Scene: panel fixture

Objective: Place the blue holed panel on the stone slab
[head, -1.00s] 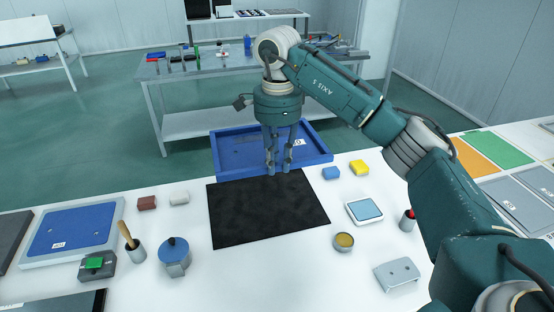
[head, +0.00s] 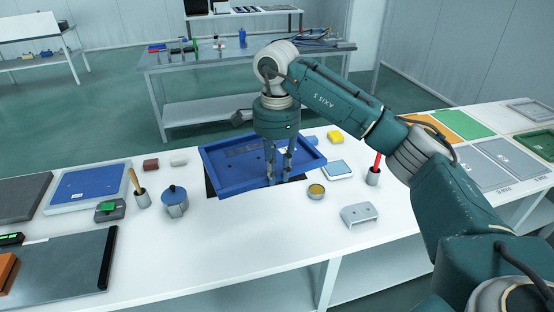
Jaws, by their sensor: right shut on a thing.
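A blue panel (head: 228,166) with a raised rim and small dark holes or marks is in the middle of the head view. My right gripper (head: 279,180) is shut on its front rim, with the fingers pointing down. The panel covers most of a dark mottled slab (head: 210,187), which looks like the stone slab. Only slivers of the slab show at the left and front right. The panel sits turned relative to the slab; whether it touches it or hovers just above, I cannot tell. My left gripper is not in view.
Left of it stand a blue-lidded pot (head: 174,203), a cup with a wooden handle (head: 140,195) and another blue panel on a grey plate (head: 86,187).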

